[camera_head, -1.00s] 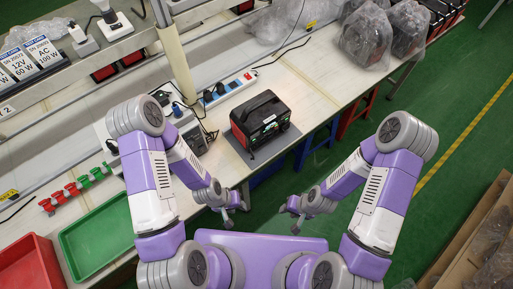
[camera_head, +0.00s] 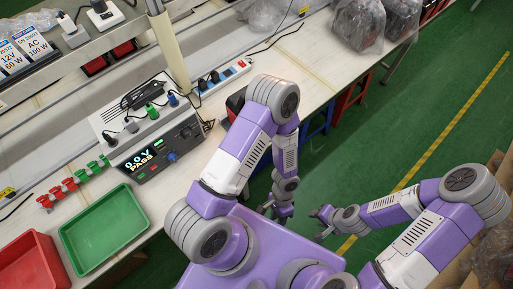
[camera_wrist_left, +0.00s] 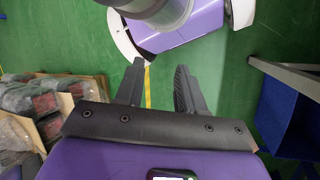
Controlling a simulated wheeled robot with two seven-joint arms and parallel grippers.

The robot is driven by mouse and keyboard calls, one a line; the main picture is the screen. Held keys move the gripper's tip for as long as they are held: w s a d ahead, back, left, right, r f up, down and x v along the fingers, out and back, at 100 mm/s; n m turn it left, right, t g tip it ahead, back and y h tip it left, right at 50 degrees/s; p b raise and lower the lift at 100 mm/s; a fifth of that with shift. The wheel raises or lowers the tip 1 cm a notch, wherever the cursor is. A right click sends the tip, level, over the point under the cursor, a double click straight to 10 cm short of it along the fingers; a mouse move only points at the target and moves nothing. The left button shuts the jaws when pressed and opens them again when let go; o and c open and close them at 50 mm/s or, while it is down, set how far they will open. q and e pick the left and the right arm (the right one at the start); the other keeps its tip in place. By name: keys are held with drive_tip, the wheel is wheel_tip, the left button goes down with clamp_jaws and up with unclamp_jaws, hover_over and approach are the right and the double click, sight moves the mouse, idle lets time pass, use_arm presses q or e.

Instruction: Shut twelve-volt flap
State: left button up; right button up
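The power station (camera_head: 235,104) is a black box with red edges on the bench. Only its left part shows in the head view; my left arm hides the rest, and no twelve-volt flap can be made out. My left gripper (camera_head: 279,209) hangs beyond the bench edge over the green floor, apart from the box. In the left wrist view its two fingers (camera_wrist_left: 160,88) are spread with nothing between them. My right gripper (camera_head: 321,224) is also over the floor, farther from the bench, with its fingers apart and empty.
A tester (camera_head: 158,150) showing "0.0 V PASS" stands on the bench, left of the power station. A green tray (camera_head: 104,229) and a red tray (camera_head: 31,264) lie at the left. A power strip (camera_head: 222,76) is behind. Bagged units (camera_head: 357,25) stand farther right.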

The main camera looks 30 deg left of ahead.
use_arm(q)
drive_tip(key=s+a+m+t+y, duration=0.2)
drive_tip(key=a+m+y, duration=0.7)
drive_tip(key=a+y, duration=0.35)
drive_tip(key=w+a+r+m+t+y+b, duration=0.1)
drive_tip(key=w+r+m+t+y, duration=0.1)
drive_tip(key=w+r+m+t, duration=0.4)
drive_tip(key=w+a+r+m+t+y+b, duration=0.1)
drive_tip(key=w+r+m+t+y, duration=0.15)
drive_tip(key=w+t, duration=0.6)
drive_tip(key=shift+g+h, duration=0.3)
drive_tip(key=shift+g, duration=0.15)
drive_tip(key=x, duration=0.6)
drive_tip(key=shift+w+d+f, duration=0.2)
drive_tip(key=shift+w+f, duration=0.05)
drive_tip(key=shift+w+a+m, duration=0.25)
drive_tip(key=shift+w+a, duration=0.05)
drive_tip(key=shift+a, duration=0.1)
